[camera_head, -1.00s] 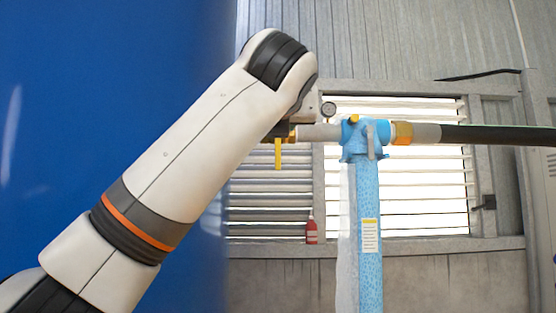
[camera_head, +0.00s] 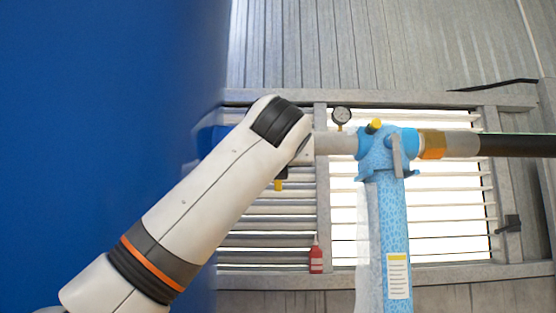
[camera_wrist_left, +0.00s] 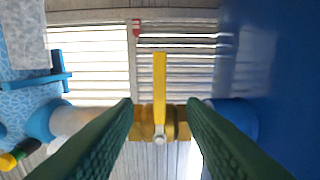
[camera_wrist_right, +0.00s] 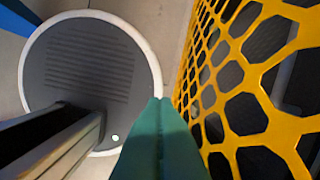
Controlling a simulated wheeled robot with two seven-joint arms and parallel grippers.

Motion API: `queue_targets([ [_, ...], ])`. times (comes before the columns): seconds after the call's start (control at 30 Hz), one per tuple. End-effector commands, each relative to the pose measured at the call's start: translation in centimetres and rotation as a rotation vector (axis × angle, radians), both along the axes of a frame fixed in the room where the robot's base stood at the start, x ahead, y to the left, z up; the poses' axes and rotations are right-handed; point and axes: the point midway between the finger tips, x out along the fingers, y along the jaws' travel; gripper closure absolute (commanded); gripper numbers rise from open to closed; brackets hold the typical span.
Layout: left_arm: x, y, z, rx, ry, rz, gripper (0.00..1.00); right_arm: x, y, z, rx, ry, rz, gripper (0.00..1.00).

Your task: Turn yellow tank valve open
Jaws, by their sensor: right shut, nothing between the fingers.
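The yellow valve handle (camera_wrist_left: 159,75) stands crosswise to the pipe on a brass valve body (camera_wrist_left: 172,125) in the left wrist view. My left gripper (camera_wrist_left: 160,104) is open, with its dark green fingers on either side of the handle's pivot end. I cannot tell whether they touch it. In the head view my left arm hides the valve and gripper; only a small yellow handle tip (camera_head: 278,185) shows below the wrist, hanging down. The blue tank (camera_head: 100,120) fills the left. My right gripper (camera_wrist_right: 160,105) is shut and empty in the right wrist view.
A red bottle (camera_head: 316,258) stands on the ledge. A yellow mesh panel (camera_wrist_right: 255,75) is close beside my right gripper.

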Motion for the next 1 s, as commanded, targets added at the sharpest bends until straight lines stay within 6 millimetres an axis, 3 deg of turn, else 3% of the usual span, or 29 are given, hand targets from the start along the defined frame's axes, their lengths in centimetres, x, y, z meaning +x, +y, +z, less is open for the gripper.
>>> queue_targets([
  [0.03,1.3,0.0,0.5,0.0,0.007,0.002,0.63,-0.2,0.0,1.4,0.001,0.002,0.0,1.0],
  [0.2,4.7,0.0,0.5,0.0,0.007,0.003,0.63,-0.3,0.1,3.7,0.0,0.004,0.0,1.0],
  [0.4,7.2,0.0,0.3,-0.001,0.004,0.001,0.63,0.2,0.1,5.3,0.001,-0.003,0.0,1.0],
  [0.83,8.0,0.0,-0.1,0.0,0.001,0.0,0.63,0.4,0.1,5.6,0.001,-0.007,0.001,1.0],
  [1.0,8.0,0.0,-0.1,0.0,0.001,0.0,0.89,0.4,0.1,5.6,0.001,-0.007,0.001,1.0],
])
